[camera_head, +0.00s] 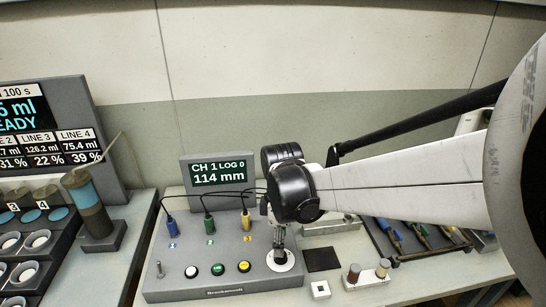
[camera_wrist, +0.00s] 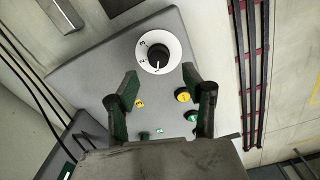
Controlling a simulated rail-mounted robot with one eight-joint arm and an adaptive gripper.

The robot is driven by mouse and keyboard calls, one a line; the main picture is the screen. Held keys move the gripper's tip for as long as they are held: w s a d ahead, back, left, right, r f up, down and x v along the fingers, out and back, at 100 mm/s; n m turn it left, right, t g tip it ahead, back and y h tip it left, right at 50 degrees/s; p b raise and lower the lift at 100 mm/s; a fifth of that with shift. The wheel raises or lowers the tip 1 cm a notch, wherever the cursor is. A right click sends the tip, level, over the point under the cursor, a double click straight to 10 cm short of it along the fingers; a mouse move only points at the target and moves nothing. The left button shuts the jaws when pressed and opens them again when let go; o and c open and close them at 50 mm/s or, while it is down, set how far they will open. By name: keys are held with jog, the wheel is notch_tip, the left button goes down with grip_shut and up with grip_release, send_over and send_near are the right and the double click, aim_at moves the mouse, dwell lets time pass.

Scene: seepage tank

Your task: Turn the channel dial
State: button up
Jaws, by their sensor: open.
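The channel dial (camera_head: 284,262) is a white disc with a dark knob at the right of the grey console's sloped top. The wrist view shows the dial (camera_wrist: 158,50) beyond the fingertips, with digits on its white ring; the pointer is too small to read surely. My gripper (camera_head: 279,243) points down over the dial in the head view and partly hides it. In the wrist view the two fingers of my gripper (camera_wrist: 160,76) are apart with nothing between them. The console display (camera_head: 218,173) reads CH 1, LOG 0, 114 mm.
White, green and yellow buttons (camera_head: 218,269) and a small toggle (camera_head: 160,269) sit left of the dial. Blue, green and yellow plugs with cables (camera_head: 209,225) stand behind them. A dark square pad (camera_head: 322,259) and a small white block (camera_head: 320,290) lie to the right.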

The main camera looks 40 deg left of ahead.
notch_tip(320, 180, down, 6)
jog(key=shift+r+b, duration=0.1)
jog(key=shift+b, duration=1.05)
jog(key=shift+w, duration=0.1)
grip_shut()
jog(key=m+b, duration=0.3)
jog(key=m, duration=0.2)
jog(key=shift+m, duration=0.3)
jog(key=m+b, duration=0.2)
jog(key=m, duration=0.4)
jog(key=shift+w, duration=0.1)
